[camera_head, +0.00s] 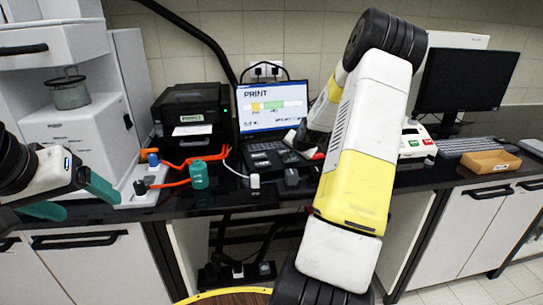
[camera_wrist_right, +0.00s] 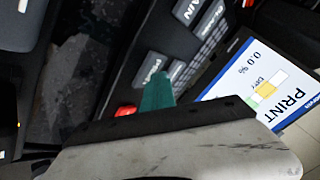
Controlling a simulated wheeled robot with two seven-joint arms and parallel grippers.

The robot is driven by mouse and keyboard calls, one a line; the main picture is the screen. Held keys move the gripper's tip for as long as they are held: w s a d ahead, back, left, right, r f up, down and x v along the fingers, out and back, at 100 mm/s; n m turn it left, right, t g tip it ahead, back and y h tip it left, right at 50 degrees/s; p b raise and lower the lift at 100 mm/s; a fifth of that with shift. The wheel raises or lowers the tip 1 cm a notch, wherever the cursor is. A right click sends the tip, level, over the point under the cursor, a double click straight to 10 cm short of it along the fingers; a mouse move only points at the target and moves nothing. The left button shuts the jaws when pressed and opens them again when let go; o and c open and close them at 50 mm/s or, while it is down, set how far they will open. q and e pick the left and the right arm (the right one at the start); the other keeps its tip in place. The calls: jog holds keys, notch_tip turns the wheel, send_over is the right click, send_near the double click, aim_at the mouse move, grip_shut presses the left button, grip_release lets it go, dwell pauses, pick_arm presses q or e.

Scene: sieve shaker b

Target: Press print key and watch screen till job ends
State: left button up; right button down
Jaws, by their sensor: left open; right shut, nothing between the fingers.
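The laptop-like unit's screen (camera_head: 270,106) stands upright at the back middle and reads PRINT, with a yellow and green bar. In the right wrist view the screen (camera_wrist_right: 265,85) shows PRINT and 0.0 %. Large labelled keys lie before it; one key (camera_wrist_right: 150,68) has a partly readable label that may be PRINT. My right gripper (camera_wrist_right: 157,92) is shut and empty, its teal tip at that key's edge; I cannot tell whether it touches. In the head view my right arm hides the fingertips. My left gripper (camera_head: 72,198) is open and empty at the left, before the counter.
A black printer (camera_head: 190,108) with a paper slip stands left of the screen. A red button (camera_wrist_right: 126,110) lies near my right fingertip.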

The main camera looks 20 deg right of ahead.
aim_at(291, 161)
jog(key=shift+r, duration=0.65)
jog(key=shift+r, duration=2.45)
